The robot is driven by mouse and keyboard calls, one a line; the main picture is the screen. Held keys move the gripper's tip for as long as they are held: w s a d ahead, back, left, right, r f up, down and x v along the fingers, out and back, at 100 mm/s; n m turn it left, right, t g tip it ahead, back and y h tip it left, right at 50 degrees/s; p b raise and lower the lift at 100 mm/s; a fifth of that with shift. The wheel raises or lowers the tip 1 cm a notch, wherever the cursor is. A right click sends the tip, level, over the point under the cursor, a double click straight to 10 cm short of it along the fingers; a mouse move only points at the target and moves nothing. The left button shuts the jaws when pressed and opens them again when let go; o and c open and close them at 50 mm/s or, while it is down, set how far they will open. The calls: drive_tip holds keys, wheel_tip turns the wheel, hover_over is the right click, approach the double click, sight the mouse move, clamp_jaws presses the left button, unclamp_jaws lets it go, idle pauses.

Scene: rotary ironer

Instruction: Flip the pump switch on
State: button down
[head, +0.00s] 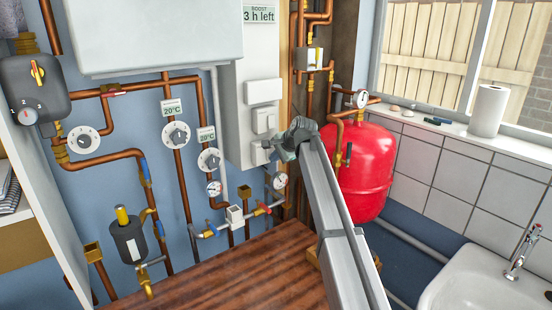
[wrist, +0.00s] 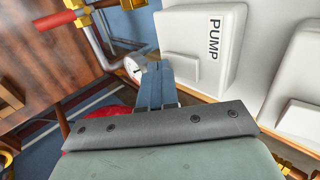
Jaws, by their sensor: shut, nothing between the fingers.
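The pump switch is a white box on the wall, the lowest of a column of white boxes (head: 259,154) in the head view. In the wrist view the pump switch (wrist: 227,65) carries a black PUMP label and a raised white rocker. My gripper (head: 274,147) is shut and empty, at the right side of the box in the head view. In the wrist view its fingertips (wrist: 156,68) are just left of the rocker, below it on the wall. I cannot tell whether they touch it. The rocker's position is unclear.
More white boxes (head: 263,91) sit above the pump switch. Copper pipes and a red-handled valve (head: 263,209) are below. A red tank (head: 365,170) stands to the right, close to my arm. A wooden worktop (head: 230,270) lies below with clear room.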

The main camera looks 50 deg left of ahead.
drive_tip(key=shift+a+f+y, duration=0.35)
drive_tip(key=shift+a+y, duration=0.05)
drive_tip(key=shift+y, duration=0.3)
drive_tip(key=shift+a+r, duration=0.15)
drive_tip(key=d+r, duration=0.5)
drive_tip(key=d, duration=0.8)
idle(0.3)
drive_tip(key=shift+d, duration=0.1)
